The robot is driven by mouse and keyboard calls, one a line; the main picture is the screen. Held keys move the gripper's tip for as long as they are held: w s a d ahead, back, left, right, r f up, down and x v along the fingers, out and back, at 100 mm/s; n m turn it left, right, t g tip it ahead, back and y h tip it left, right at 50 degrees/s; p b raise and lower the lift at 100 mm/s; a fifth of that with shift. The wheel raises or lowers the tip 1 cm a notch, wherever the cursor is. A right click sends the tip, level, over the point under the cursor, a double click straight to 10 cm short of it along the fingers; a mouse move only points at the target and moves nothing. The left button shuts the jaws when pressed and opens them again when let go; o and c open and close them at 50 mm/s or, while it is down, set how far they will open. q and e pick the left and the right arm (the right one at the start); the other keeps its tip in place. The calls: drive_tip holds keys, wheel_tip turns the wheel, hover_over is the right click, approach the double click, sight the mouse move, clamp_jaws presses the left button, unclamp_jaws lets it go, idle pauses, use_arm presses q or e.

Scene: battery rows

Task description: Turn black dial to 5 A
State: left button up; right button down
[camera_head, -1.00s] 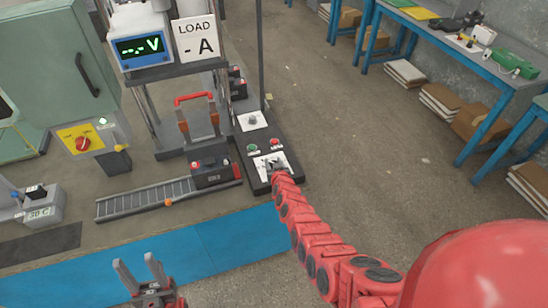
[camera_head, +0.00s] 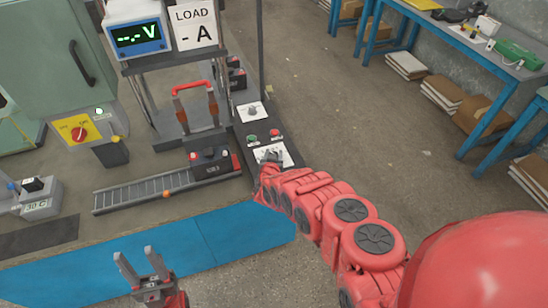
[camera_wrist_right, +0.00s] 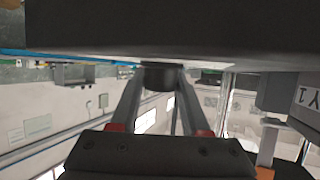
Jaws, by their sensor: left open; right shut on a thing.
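The black dial (camera_wrist_right: 160,77) is a short dark cylinder under a dark panel surface in the right wrist view. My right gripper (camera_wrist_right: 160,88) has a finger on each side of it and is shut on it. In the head view my right gripper (camera_head: 268,158) is at the white plate (camera_head: 286,154) at the near end of the black control panel (camera_head: 240,130). There the gripper largely hides the dial, and I cannot read its setting. My left gripper (camera_head: 136,254) is open and empty in front of the blue bench edge.
A green button (camera_head: 252,137) and a red button (camera_head: 275,132) sit just beyond the plate, with another knob (camera_head: 252,112) farther back. A battery (camera_head: 210,158) stands on the roller track (camera_head: 140,195) left of the panel. The displays read "--.- V" and "- A".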

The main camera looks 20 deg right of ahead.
drive_tip(key=shift+a+f+m+g+h+b, duration=0.1)
drive_tip(key=shift+a+m+g+h+b, duration=0.2)
drive_tip(key=shift+b, duration=0.5)
drive_tip(key=shift+m+g+h+b, duration=0.1)
drive_tip(key=shift+m+h+b, duration=0.3)
drive_tip(key=shift+b, duration=0.4)
drive_tip(key=shift+s+b, duration=0.1)
drive_tip(key=shift+b, duration=0.2)
drive_tip(key=shift+d+h, duration=0.1)
drive_tip(key=shift+h, duration=0.2)
drive_tip(key=c, duration=0.8)
unclamp_jaws()
drive_tip(key=shift+c, duration=0.2)
drive_tip(key=o, duration=0.5)
drive_tip(key=shift+s+r, duration=0.1)
drive_tip(key=shift+r, duration=0.1)
drive_tip(key=shift+c, duration=0.2)
